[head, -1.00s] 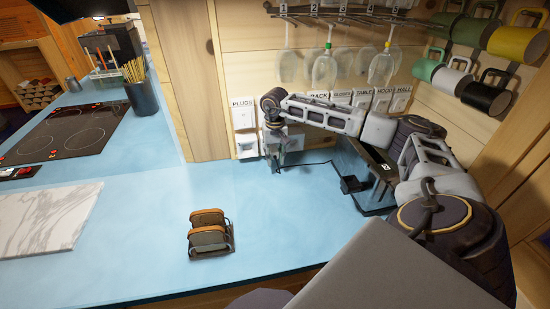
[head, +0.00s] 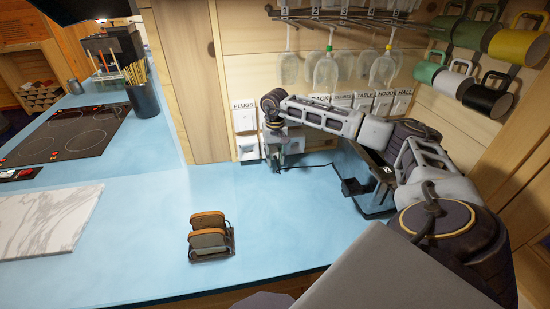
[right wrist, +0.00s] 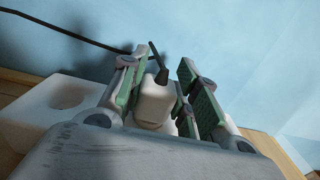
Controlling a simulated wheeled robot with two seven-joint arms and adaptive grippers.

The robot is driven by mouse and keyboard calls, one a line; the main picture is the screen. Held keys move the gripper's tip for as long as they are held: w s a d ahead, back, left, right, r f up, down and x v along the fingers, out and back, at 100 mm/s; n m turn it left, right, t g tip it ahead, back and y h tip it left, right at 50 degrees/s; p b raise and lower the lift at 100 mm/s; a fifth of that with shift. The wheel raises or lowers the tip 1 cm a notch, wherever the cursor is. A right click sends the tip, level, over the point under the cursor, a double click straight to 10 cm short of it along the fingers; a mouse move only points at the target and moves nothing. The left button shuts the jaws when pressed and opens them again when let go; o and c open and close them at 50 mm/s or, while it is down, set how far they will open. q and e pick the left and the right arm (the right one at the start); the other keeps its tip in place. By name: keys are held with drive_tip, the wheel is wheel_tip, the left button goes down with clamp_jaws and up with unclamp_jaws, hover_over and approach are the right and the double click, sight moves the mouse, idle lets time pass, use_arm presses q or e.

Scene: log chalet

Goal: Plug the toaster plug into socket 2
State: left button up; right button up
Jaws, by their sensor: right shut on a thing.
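My right gripper (head: 283,158) hangs low by the back wall, just right of the white socket plates (head: 247,146) under the PLUGS label. The right wrist view shows its green-padded fingers (right wrist: 160,78) around a pale plug (right wrist: 155,103) with a black cord boot. The cord runs off to the upper left there. A white socket face with a round recess (right wrist: 68,95) shows left of the plug, apart from it. In the head view the cord leads right to a dark appliance (head: 380,172), perhaps the toaster, partly behind my arm. I cannot read which socket is number 2. My left gripper is out of view.
A rack with brown slices (head: 209,236) stands on the blue counter. Hanging glasses (head: 327,70) and mugs (head: 487,98) are above my right arm. Labelled switches (head: 381,103) line the wall. A marble board (head: 45,220) lies left; the middle counter is clear.

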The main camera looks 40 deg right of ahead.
drive_tip(key=shift+w+d, duration=0.1)
drive_tip(key=shift+w, duration=0.1)
drive_tip(key=o, duration=1.1)
drive_tip(key=shift+s, duration=0.1)
